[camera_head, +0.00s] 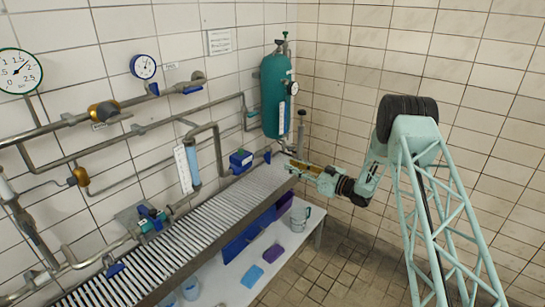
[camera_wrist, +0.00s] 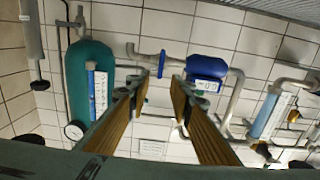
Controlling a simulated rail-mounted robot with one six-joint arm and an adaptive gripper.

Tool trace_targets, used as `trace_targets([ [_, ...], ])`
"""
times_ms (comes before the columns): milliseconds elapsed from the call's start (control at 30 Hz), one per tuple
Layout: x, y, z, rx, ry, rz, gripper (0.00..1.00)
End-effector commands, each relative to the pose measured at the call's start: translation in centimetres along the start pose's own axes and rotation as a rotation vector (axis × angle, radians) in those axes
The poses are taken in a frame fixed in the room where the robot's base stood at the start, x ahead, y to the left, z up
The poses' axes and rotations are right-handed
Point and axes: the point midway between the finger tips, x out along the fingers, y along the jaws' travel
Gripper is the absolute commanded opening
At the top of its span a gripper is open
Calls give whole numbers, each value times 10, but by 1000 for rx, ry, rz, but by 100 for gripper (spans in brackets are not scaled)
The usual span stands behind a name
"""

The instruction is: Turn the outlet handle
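My gripper (camera_head: 297,166) is open and empty, held just above the far end of the slatted rack (camera_head: 195,229). In the wrist view my gripper (camera_wrist: 160,80) shows two tan-lined fingers spread apart. A small blue handle (camera_head: 267,157) sits on the short pipe end beside the blue box (camera_head: 240,160), left of my gripper and apart from it. The blue box also shows in the wrist view (camera_wrist: 207,67), beyond the right fingertip. A thin blue handle-like part (camera_wrist: 162,63) shows between and beyond the fingertips. No label confirms which handle is the outlet one.
Wall pipes, gauges and a flow tube (camera_head: 187,167) line the left wall. A clear jug (camera_head: 300,218) and bins (camera_head: 252,276) sit below the rack. The floor at right is open.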

Motion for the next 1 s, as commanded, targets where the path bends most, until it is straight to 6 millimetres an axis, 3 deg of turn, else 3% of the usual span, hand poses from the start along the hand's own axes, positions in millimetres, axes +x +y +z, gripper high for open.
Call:
trace_targets([
  [633, 4, -2, 3, 3, 5, -7, 20],
  [1000, 37, -4, 3, 2, 5, -9, 20],
])
